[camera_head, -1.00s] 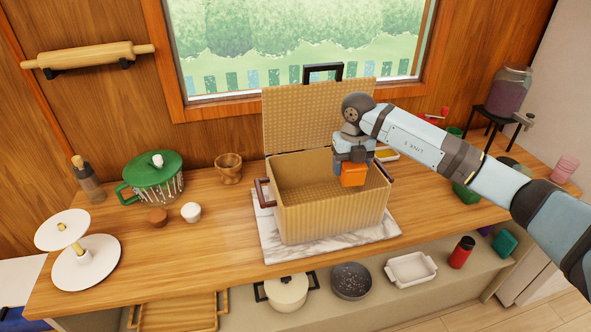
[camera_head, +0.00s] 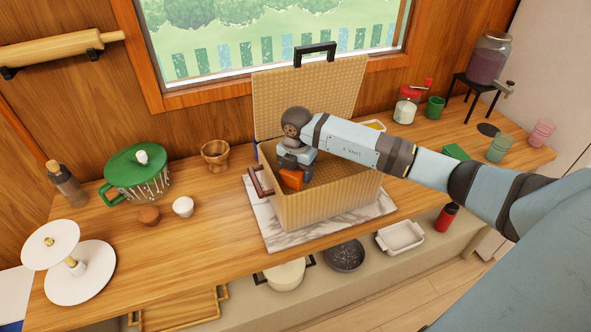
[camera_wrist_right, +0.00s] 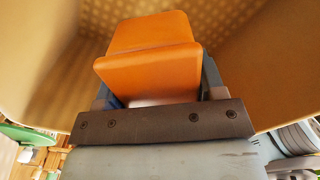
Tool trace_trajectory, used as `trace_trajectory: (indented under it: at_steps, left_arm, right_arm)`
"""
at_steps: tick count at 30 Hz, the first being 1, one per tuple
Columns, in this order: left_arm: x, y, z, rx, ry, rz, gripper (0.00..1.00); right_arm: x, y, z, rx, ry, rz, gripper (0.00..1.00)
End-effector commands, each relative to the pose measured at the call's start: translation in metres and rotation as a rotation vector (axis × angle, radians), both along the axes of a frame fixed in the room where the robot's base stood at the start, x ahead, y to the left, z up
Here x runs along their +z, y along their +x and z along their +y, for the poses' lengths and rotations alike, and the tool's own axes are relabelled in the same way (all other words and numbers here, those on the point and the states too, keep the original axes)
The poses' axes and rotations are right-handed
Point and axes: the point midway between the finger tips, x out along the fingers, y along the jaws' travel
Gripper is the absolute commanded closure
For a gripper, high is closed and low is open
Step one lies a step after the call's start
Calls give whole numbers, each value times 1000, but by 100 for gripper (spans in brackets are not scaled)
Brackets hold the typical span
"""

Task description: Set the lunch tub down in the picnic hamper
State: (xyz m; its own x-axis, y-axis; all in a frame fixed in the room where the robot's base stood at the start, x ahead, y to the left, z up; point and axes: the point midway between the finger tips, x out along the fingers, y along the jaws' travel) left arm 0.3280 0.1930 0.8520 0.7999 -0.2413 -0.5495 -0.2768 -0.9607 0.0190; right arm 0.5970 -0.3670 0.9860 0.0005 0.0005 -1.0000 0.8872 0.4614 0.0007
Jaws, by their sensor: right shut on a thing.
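The picnic hamper (camera_head: 325,203) is a tan woven box with its lid (camera_head: 310,95) standing open at the back. It sits on a marble slab on the wooden counter. The lunch tub (camera_head: 291,180) is orange and is inside the hamper's opening, towards the left end. My right gripper (camera_head: 291,170) is shut on the tub from above. In the right wrist view the orange tub (camera_wrist_right: 150,55) lies between the fingers, with the hamper's woven inside around it. Whether the tub touches the hamper floor cannot be told. My left gripper is not in view.
The marble slab (camera_head: 275,236) shows around the hamper. A green-lidded pot (camera_head: 138,172), a wooden mortar (camera_head: 215,154) and small cups stand to the left. A red-lidded jar (camera_head: 406,106) and a drink dispenser (camera_head: 487,58) stand to the right. A dark handle (camera_head: 262,181) sticks out from the hamper's left end.

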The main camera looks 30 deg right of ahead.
Motion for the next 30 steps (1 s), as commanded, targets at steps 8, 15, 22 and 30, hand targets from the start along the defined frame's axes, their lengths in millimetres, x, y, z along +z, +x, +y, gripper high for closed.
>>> trace_trajectory:
  at_steps: [8, 15, 22, 30]
  left_arm:
    - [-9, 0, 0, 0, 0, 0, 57]
    - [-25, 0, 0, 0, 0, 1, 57]
    - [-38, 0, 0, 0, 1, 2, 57]
    - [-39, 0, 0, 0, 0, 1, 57]
  right_arm:
    - [-13, 0, 0, 0, 0, -1, 66]
    - [-39, 0, 0, 1, 1, 0, 66]
    - [-61, 0, 0, 0, 0, 0, 66]
    - [-64, 0, 0, 1, 0, -1, 66]
